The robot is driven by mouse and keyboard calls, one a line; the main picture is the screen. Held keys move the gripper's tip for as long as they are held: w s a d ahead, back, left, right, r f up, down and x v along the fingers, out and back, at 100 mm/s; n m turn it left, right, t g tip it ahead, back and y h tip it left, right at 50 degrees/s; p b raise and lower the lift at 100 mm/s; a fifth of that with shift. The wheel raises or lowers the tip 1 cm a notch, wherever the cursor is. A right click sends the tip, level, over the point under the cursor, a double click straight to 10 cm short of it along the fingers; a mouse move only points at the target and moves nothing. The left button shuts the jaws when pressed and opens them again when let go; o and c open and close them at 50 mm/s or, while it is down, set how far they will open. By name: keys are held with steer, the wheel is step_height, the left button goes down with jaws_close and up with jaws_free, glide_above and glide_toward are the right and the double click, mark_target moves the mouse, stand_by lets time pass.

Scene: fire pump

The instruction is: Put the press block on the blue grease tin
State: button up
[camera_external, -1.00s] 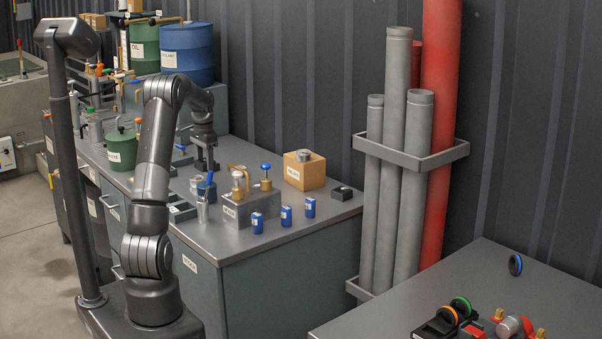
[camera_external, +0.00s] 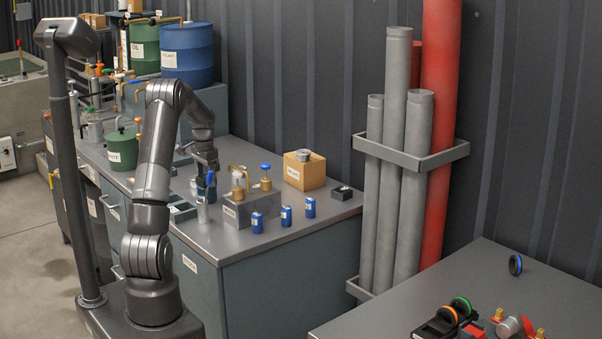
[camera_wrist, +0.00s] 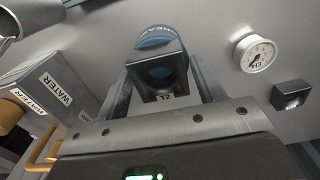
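My gripper (camera_wrist: 160,92) has its two fingers on either side of the press block (camera_wrist: 178,80), a dark block with a round hollow, and appears shut on it. The blue grease tin (camera_wrist: 153,42) shows just beyond the block in the wrist view, partly covered by it. I cannot tell whether block and tin touch. In the external view my gripper (camera_external: 207,166) points down over the blue tin (camera_external: 203,190) on the workbench. The block cannot be made out clearly there.
A grey box labelled WATER (camera_wrist: 52,84) with yellow pipework stands close on the wrist view's left. A white gauge (camera_wrist: 255,53) and a small black block (camera_wrist: 291,94) lie to the right. Several small blue containers (camera_external: 286,215) stand near the bench's front edge.

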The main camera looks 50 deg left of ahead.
steer(key=shift+o, duration=0.8)
step_height(320, 180, up, 12)
steer(key=shift+r, duration=0.2)
steer(key=s+d+r+t+y, duration=0.15)
steer(key=d+r, duration=0.35)
steer(key=d, duration=0.7)
steer(key=s+d+r+t+h, duration=0.15)
steer(key=d+r, duration=0.25)
steer(key=d, duration=0.8)
steer(key=s+d+f+t, duration=0.1)
steer(key=s+d+f, duration=0.1)
steer(key=s+d, duration=0.6)
steer(key=s+d+f+t, duration=0.1)
steer(key=s+d+f, duration=0.2)
steer(key=s+d, duration=0.6)
steer(key=d, duration=0.3)
steer(key=shift+s+t, duration=0.25)
steer(key=shift+t, duration=0.05)
